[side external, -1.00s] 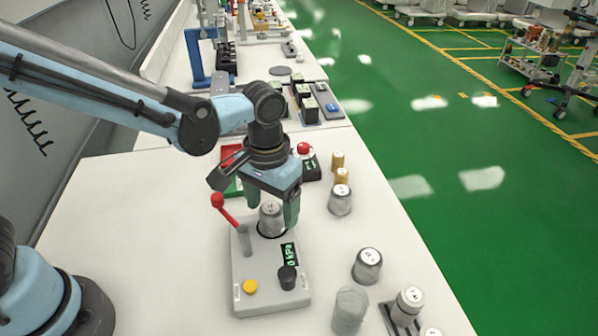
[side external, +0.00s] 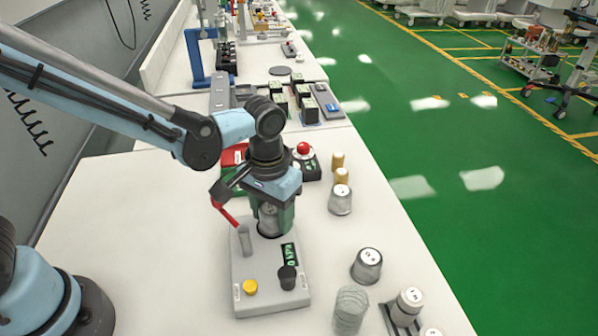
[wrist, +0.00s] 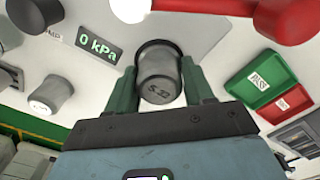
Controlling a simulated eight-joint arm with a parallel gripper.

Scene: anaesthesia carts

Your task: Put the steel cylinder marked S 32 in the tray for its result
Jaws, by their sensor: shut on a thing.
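The steel cylinder marked S 32 (wrist: 158,75) stands in the round seat of the grey test device (side external: 262,262). My gripper (side external: 271,220) is shut on it, one green finger on each side, as the wrist view also shows (wrist: 164,88). The device's display (wrist: 96,47) reads 0 kPa. In the wrist view a green tray labelled PASS (wrist: 256,94) and a red tray (wrist: 272,111) with a label lie side by side to the right. In the side view the red tray (side external: 231,156) is partly hidden behind my gripper.
A red-handled lever (side external: 227,214) stands close to my gripper on the device, with a yellow button (side external: 250,287) and black knob (side external: 287,278) in front. The bench left of the device is clear.

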